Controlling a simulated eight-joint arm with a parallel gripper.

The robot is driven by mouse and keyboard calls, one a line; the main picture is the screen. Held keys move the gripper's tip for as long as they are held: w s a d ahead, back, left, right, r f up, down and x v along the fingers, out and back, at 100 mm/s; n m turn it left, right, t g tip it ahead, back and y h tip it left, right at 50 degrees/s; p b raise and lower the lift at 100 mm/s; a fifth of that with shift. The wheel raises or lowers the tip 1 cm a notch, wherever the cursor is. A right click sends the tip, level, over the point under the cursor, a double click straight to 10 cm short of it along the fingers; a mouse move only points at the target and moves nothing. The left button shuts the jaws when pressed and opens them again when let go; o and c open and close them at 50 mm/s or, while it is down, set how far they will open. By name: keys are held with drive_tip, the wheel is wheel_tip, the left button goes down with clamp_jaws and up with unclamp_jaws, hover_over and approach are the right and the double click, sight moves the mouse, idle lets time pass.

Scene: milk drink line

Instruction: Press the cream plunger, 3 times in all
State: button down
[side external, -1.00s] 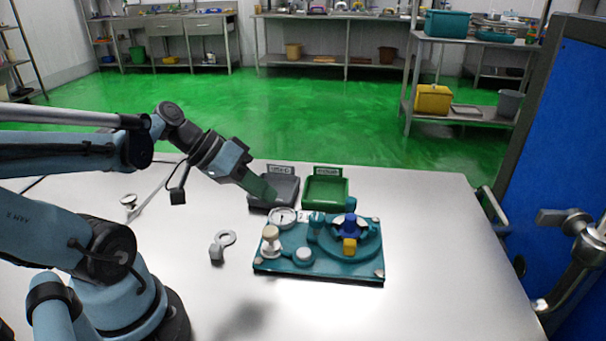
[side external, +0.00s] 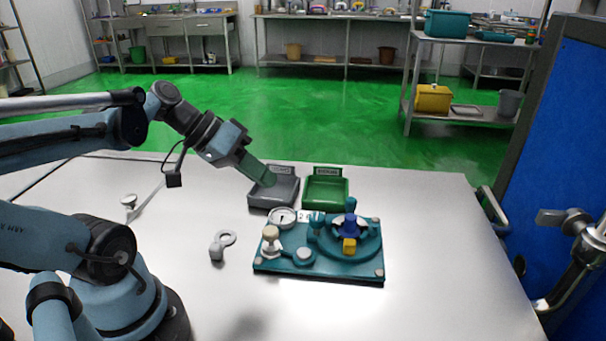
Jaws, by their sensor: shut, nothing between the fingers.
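The cream plunger (side external: 270,233) stands upright at the left end of the teal base plate (side external: 330,271). It has a pale round cap on a white base. My gripper (side external: 268,180) is shut and empty, with green-tinted fingers pointing down and right. It is above and behind the plunger in the picture, over or in front of the grey tray, and apart from the plunger. Whether the fingertips touch the tray cannot be told.
The base plate also bears a dial gauge (side external: 283,217), a blue knob (side external: 350,205) and a yellow block (side external: 349,246). A grey tray (side external: 285,200) and a green tray (side external: 325,203) stand behind it. A grey ring-ended part (side external: 217,252) lies left. The front right table is clear.

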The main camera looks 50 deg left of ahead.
drive_tip(key=shift+r, duration=0.3)
drive_tip(key=shift+f, duration=0.15)
approach(273, 229)
drive_tip(key=shift+w+d+f, duration=0.4)
drive_tip(key=shift+w+d, duration=0.1)
drive_tip(key=shift+w, duration=0.3)
drive_tip(key=shift+w+d+f, duration=0.4)
drive_tip(key=shift+w+d, duration=0.15)
drive_tip(key=shift+w, duration=0.2)
drive_tip(key=shift+w+d+f, duration=0.4)
drive_tip(key=shift+w+d, duration=0.1)
drive_tip(key=shift+w, duration=0.3)
drive_tip(key=shift+f, duration=0.15)
idle(0.4)
drive_tip(key=shift+f, duration=0.3)
drive_tip(key=shift+f, duration=1.05)
idle(1.2)
drive_tip(key=shift+r, duration=1.45)
